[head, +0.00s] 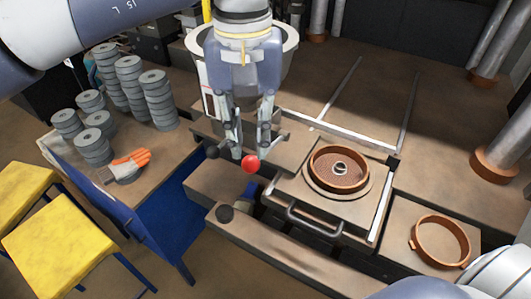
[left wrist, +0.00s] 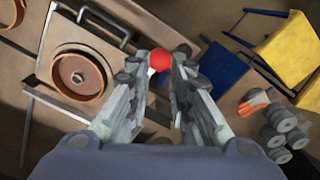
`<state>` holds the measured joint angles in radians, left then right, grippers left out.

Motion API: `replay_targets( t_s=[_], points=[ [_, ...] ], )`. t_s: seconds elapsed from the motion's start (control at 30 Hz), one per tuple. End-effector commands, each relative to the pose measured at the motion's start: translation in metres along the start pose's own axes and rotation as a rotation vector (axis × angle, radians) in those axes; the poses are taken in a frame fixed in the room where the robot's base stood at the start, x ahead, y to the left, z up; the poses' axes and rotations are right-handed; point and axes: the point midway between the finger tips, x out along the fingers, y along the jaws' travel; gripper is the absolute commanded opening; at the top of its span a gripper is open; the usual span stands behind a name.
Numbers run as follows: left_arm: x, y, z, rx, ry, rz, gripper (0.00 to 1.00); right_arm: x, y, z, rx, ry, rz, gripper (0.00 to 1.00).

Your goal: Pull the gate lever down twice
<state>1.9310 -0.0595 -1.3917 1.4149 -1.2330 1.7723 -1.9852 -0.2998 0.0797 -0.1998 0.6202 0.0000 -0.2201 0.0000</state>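The gate lever shows as a red ball knob (head: 250,163) at the front of the brown machine, left of the round mould. Its shaft is mostly hidden. My left gripper (head: 249,152) points down at the knob, with its two fingers apart. In the left wrist view the red knob (left wrist: 159,61) shows between the fingertips, nearer the left finger, with a gap to the right finger. I cannot tell whether a finger touches it. My right gripper is not in view.
A round copper-coloured mould (head: 339,169) sits on the machine behind a bar handle (head: 314,222). Another ring (head: 440,241) lies at the right. A blue-sided bench with stacked grey discs (head: 129,80) and orange gloves (head: 128,166) stands left, near yellow stools (head: 58,240).

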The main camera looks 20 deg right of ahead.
Motion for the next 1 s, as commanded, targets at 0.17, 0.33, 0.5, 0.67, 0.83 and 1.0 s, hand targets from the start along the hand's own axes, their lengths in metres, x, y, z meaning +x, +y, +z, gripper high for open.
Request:
replay_targets(
  t_s=[0.17,0.33,0.5,0.67,0.83,1.0],
  points=[
    [0.003,0.0,0.0,0.0,0.001,0.001,0.2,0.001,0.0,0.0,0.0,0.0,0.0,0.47],
    [0.002,0.0,0.0,0.0,0.001,0.001,0.2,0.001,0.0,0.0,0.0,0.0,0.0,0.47],
    [0.003,0.0,0.0,0.0,0.0,0.001,0.2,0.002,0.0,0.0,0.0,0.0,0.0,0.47],
    [0.009,0.0,0.0,0.0,0.0,0.001,0.2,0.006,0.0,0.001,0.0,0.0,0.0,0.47],
    [0.02,0.0,0.0,-0.001,0.0,0.001,0.2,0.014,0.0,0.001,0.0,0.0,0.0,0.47],
    [0.03,0.0,0.0,0.0,0.0,0.001,0.2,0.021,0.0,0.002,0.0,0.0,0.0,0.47]
  ],
)
